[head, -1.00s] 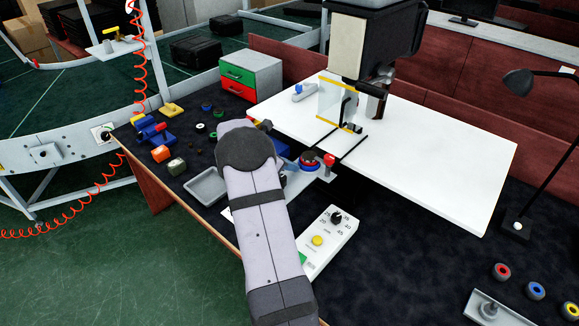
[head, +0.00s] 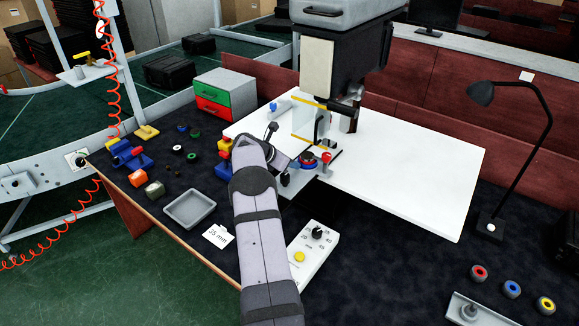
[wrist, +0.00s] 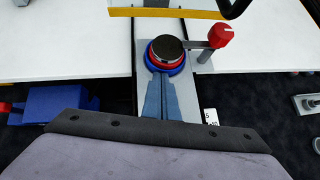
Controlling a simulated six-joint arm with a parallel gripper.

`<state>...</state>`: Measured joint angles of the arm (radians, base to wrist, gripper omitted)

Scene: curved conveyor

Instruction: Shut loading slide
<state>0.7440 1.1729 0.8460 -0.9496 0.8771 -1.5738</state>
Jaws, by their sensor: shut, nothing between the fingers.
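The loading slide (wrist: 189,104) is a grey plate running out from under the clear guard (head: 308,122) at the front edge of the white table. It carries a round part (wrist: 166,52) with a dark top over red and blue rings. A lever with a red knob (wrist: 221,33) stands at its right. The round part also shows in the head view (head: 308,163). My gripper (wrist: 168,77) is shut and empty, its fingertips just in front of the round part, over the slide. Whether they touch anything is unclear. In the head view my arm hides part of the slide.
The white table (head: 420,165) extends right. A control box with a yellow button (head: 299,257) lies in front. A grey tray (head: 190,208) and several coloured parts lie left. A black desk lamp (head: 525,150) stands right. The dark bench between table and lamp is mostly clear.

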